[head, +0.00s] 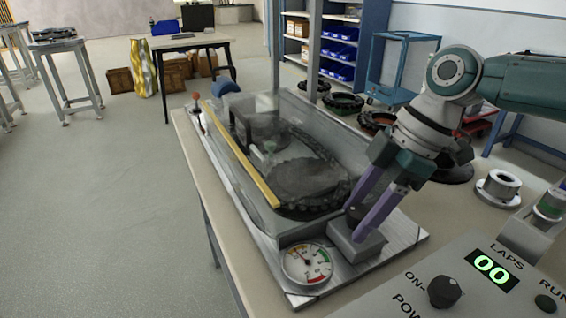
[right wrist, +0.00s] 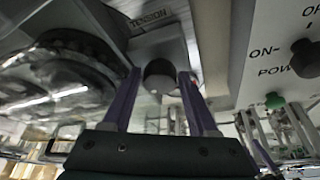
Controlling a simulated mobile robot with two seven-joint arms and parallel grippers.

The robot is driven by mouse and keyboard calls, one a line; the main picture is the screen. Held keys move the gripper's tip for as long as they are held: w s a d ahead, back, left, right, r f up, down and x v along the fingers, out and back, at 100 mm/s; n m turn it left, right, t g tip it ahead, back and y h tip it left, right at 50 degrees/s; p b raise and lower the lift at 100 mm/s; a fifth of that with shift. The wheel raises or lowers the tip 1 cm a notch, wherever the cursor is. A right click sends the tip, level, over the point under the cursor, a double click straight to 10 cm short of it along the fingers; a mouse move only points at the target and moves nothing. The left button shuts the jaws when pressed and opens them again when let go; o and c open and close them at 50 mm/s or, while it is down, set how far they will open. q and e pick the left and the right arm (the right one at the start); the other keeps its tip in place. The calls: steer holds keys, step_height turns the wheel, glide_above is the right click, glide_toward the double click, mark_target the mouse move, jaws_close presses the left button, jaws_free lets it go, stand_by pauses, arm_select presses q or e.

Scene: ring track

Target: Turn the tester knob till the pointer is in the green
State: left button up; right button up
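The tester's round gauge (head: 306,263) has a white face with coloured bands at its rim, at the front corner of the metal base plate. Its pointer is too small to read against the green band. The dark round tester knob (right wrist: 160,77) sits below the TENSION label on a grey block (head: 357,243). My right gripper (right wrist: 160,82) points at the knob, with one finger on each side and thin gaps showing, so it looks open around it. In the head view the purple fingers of this right gripper (head: 368,222) hide the knob. My left gripper is not in view.
A clear-walled case (head: 255,165) with a yellow edge strip holds a dark toothed track behind the block. A control box (head: 440,285) with a power knob (head: 444,291) and a green LAPS display reading 00 stands at the front right. A metal ring part (head: 498,188) lies behind it.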

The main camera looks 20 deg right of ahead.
jaws_close()
stand_by(0.3)
steer(key=shift+r+m+p, duration=0.15)
steer(key=shift+m+p, duration=0.15)
steer(key=shift+p, duration=0.35)
steer(key=m+t+h+p, duration=0.1)
steer(key=m+p, duration=0.3)
steer(key=m+t+h+p, duration=0.1)
steer(key=m+p, duration=0.3)
steer(key=p, duration=0.1)
steer(key=shift+a+r+t, duration=0.15)
steer(key=shift+t, duration=0.15)
steer(key=m+h+p, duration=0.1)
steer(key=m+p, duration=0.1)
steer(key=shift+m, duration=0.4)
steer(key=shift+f+m+h+p, duration=0.2)
steer(key=shift+m+h+p, duration=0.45)
steer(key=shift+m, duration=0.85)
